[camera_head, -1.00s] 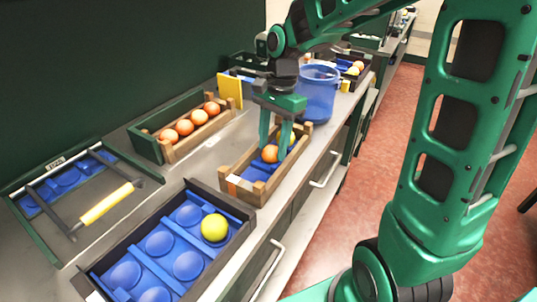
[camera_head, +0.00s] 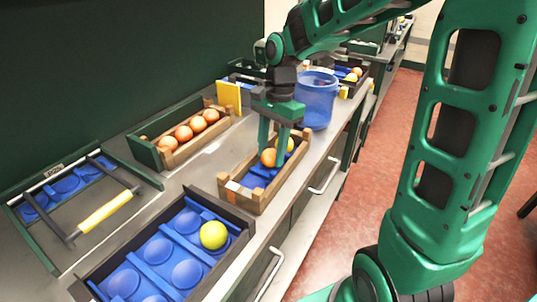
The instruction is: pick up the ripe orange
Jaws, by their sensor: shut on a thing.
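The ripe orange (camera_head: 268,157) is in the wooden crate (camera_head: 262,199) with the blue insert, at the middle of the counter. My gripper (camera_head: 272,158) points down into this crate, with its green fingers shut on the orange. The fingers partly hide the fruit, and I cannot tell whether it still touches the insert.
A dark tray (camera_head: 243,216) with blue cups holds one yellow-green fruit (camera_head: 213,235). A crate (camera_head: 145,147) of several oranges stands on the left. A blue bucket (camera_head: 319,101) stands behind my gripper. A yellow-handled rack (camera_head: 104,211) lies at left.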

